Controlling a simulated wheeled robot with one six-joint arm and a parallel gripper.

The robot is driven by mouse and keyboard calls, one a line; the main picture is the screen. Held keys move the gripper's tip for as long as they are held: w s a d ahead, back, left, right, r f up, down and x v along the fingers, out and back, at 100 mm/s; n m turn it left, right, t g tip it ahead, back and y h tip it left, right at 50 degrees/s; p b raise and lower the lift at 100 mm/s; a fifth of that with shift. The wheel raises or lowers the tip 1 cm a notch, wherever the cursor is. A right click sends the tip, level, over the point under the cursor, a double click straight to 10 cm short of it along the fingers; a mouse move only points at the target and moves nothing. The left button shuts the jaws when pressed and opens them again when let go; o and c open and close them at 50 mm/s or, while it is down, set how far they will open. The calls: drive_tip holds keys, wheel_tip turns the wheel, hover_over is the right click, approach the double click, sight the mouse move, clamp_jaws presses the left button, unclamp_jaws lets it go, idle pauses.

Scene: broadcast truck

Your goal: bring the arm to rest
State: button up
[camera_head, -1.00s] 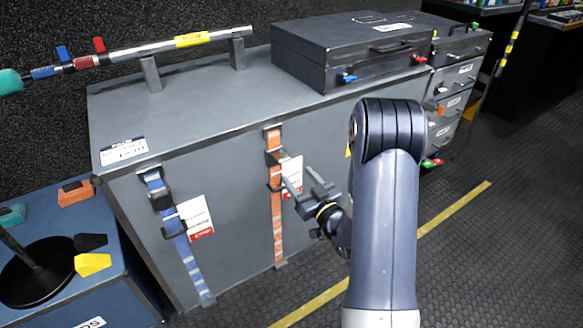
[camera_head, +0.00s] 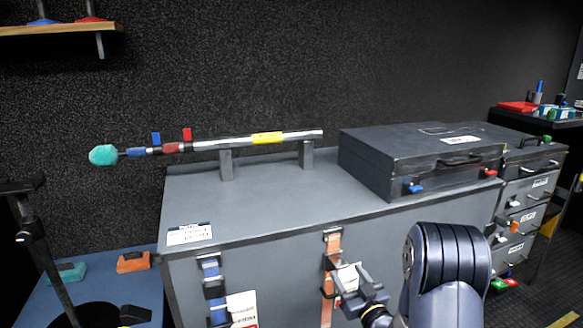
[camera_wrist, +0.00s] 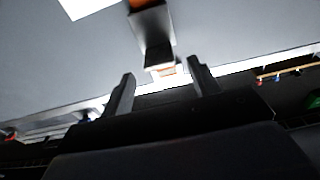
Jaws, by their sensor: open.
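My gripper (camera_head: 356,284) is in front of the grey cabinet (camera_head: 265,290), close to the orange strap (camera_head: 332,247) on its front face. In the wrist view its two fingers (camera_wrist: 160,90) stand apart with nothing between them. The strap's dark buckle (camera_wrist: 152,32) shows just beyond the fingertips in the wrist view. I cannot tell whether the fingers touch the strap. My arm rises at the lower right of the head view and bends toward the cabinet.
A blue strap (camera_head: 212,285) hangs left of the orange one. A dark case (camera_head: 375,165) and a silver pole (camera_head: 225,143) on brackets are on the cabinet top. A drawer unit (camera_head: 520,205) stands right. A blue-topped box (camera_head: 90,290) stands at the lower left.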

sight(341, 264)
drive_tip(key=x, duration=0.4)
drive_tip(key=shift+w+a+r+p, duration=0.1)
drive_tip(key=shift+w+r+p, duration=0.15)
drive_tip(key=shift+r+p, duration=0.15)
drive_tip(key=shift+p, duration=0.6)
drive_tip(key=shift+g+p, duration=0.35)
drive_tip(key=shift+g, duration=0.05)
drive_tip(key=shift+f, duration=0.3)
drive_tip(key=b, duration=0.2)
drive_tip(key=shift+f+t+b, duration=0.3)
